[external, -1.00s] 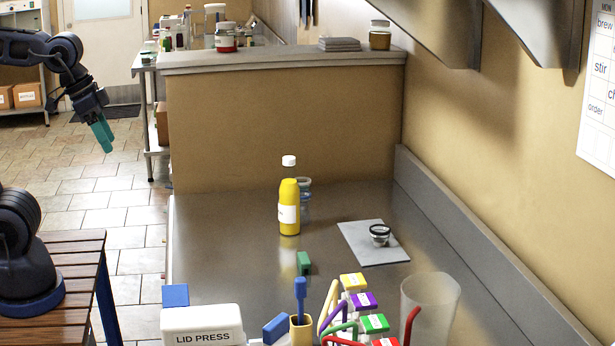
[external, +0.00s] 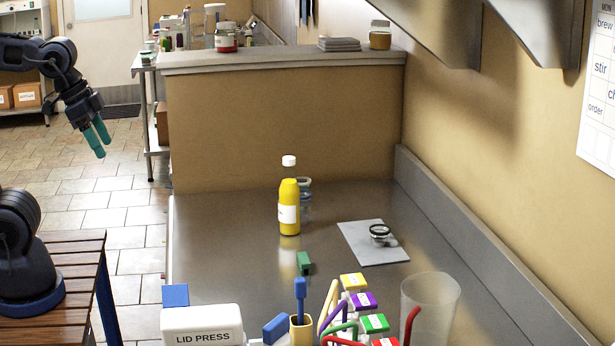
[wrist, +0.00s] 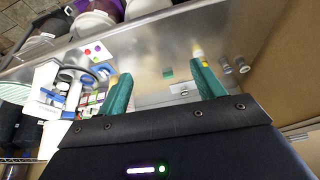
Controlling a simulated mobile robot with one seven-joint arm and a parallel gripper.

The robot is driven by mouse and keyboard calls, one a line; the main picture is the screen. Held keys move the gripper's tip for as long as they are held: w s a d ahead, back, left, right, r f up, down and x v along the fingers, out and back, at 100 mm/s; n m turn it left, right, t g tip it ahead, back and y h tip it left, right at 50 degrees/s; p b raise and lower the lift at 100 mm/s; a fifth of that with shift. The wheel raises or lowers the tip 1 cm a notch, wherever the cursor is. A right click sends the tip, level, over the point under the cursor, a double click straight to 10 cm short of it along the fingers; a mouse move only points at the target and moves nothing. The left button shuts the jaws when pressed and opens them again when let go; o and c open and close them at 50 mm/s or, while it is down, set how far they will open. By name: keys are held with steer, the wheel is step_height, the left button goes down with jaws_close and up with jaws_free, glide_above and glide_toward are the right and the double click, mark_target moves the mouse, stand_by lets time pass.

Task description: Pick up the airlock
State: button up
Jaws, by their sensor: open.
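My gripper (external: 99,140) hangs at the left in the external view, above the tiled floor and well away from the counter things. Its teal fingers are apart and empty, and the wrist view shows the gap (wrist: 162,85) between them. No thing is clearly recognisable as the airlock. A small clear piece with a dark rim (external: 380,233) lies on a grey mat (external: 370,255) at the counter's right. A clear bluish vessel (external: 305,205) stands behind the yellow bottle (external: 289,212), partly hidden by it.
A green block (external: 304,264) lies mid-counter. The front holds a white lid press box (external: 202,326), coloured-lid containers (external: 374,324) and a tall translucent cup (external: 440,300). A tan partition (external: 280,125) closes the counter's back. The counter's left middle is clear.

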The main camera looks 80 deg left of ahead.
steer(key=w+a+r+m+g, duration=0.1)
steer(key=w+a+r+m, duration=0.15)
steer(key=w, duration=0.55)
steer(key=w+a+r+m, duration=0.1)
steer(key=w+r+m, duration=0.15)
steer(key=w, duration=0.45)
steer(key=m+g+h, duration=0.2)
steer(key=m+g, duration=0.2)
steer(key=m, duration=1.1)
glide_above(302, 201)
steer(key=w+a, duration=0.1)
steer(key=a, duration=0.3)
step_height(302, 201, down, 26)
steer(key=f, duration=0.3)
steer(key=d+f, duration=0.1)
steer(key=f, duration=0.6)
steer(key=shift+s+d+f, duration=0.1)
steer(key=shift+s+d, duration=0.2)
steer(key=shift+d, duration=0.1)
steer(key=c, duration=1)
